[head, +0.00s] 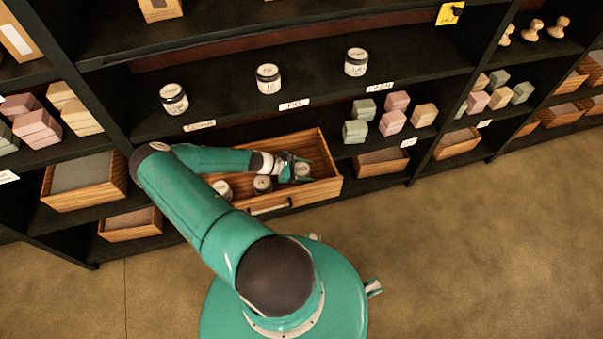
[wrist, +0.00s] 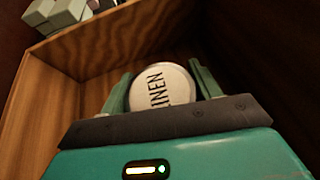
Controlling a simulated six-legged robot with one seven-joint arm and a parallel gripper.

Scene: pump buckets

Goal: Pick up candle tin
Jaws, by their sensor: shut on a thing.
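A candle tin with a pale round lid reading "INEN" sits between the fingers of my gripper (wrist: 160,92) in the wrist view. My gripper is shut on this candle tin (wrist: 160,85), with a finger on each side. In the head view my gripper (head: 292,169) is inside the right part of the wooden drawer (head: 325,175), and the held tin (head: 302,170) shows partly behind the fingers. Two more tins stand in the drawer, the middle one (head: 262,184) and the left one (head: 222,189). I cannot tell whether the held tin touches the drawer floor.
Three tins stand on the shelf above, at left (head: 174,99), middle (head: 268,79) and right (head: 356,62). The dark shelf edge (head: 330,97) overhangs the drawer's back. Soap blocks (head: 393,123) sit to the right. The floor (head: 480,240) at front right is clear.

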